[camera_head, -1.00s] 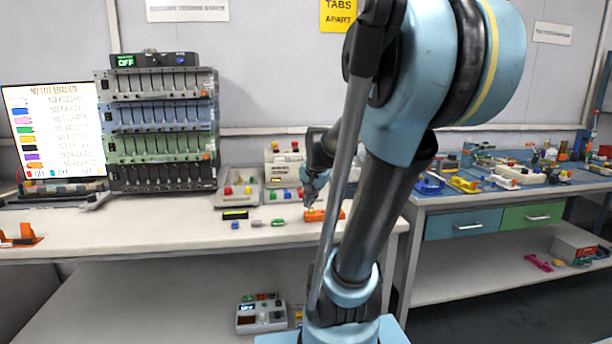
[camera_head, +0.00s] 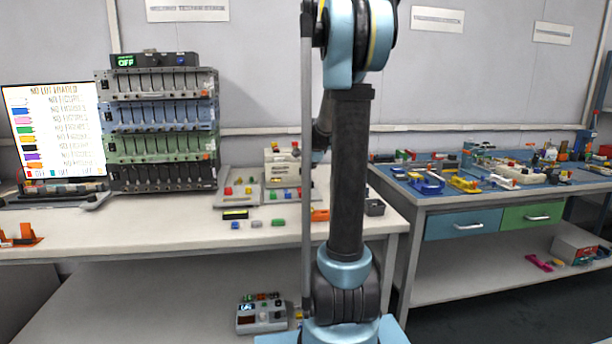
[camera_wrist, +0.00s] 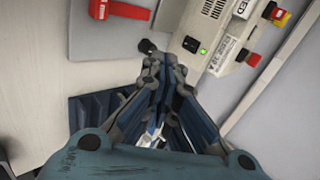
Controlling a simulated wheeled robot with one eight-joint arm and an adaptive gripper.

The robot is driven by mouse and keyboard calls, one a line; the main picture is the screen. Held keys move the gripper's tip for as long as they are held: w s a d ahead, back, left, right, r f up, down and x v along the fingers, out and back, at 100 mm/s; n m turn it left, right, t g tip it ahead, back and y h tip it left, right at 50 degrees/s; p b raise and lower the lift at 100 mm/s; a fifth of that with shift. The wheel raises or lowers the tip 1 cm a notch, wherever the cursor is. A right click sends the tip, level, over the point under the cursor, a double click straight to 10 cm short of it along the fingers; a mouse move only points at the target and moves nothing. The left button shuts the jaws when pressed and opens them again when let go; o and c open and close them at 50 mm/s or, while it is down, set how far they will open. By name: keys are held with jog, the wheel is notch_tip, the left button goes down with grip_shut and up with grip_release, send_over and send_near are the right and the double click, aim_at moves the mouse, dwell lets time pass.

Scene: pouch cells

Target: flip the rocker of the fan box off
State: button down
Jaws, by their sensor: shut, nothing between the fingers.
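In the wrist view a pale box (camera_wrist: 228,22) with vent slots and printed labels lies ahead of my gripper; I take it for the fan box, though no readable name confirms it. A small black rocker-like part (camera_wrist: 190,45) is on its near end, beside a lit green lamp (camera_wrist: 203,51). Which way the rocker is tipped is too small to tell. My gripper (camera_wrist: 163,62) is shut and empty, its tips just left of and below the rocker, apart from it in the picture. In the head view my arm hides the gripper's tips and part of the bench.
A red handle (camera_wrist: 125,9) is at the top of the wrist view. In the head view a pale machine (camera_head: 283,158), an orange piece (camera_head: 319,215) and a dark bin (camera_head: 375,207) stand near my arm.

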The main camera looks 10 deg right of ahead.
aim_at(302, 172)
jog(key=shift+w+d+m, duration=0.25)
jog(key=shift+w+m, duration=0.05)
jog(key=shift+w, duration=0.45)
jog(key=shift+w+d+m, duration=0.2)
jog(key=shift+w+m, duration=0.1)
jog(key=shift+w, duration=0.45)
jog(key=shift+f, duration=0.1)
jog(key=x, duration=1)
jog(key=shift+w, duration=1.3)
jog(key=shift+w+f, duration=0.1)
jog(key=shift+w, duration=0.7)
jog(key=shift+d+t, duration=0.1)
jog(key=shift+t, duration=0.2)
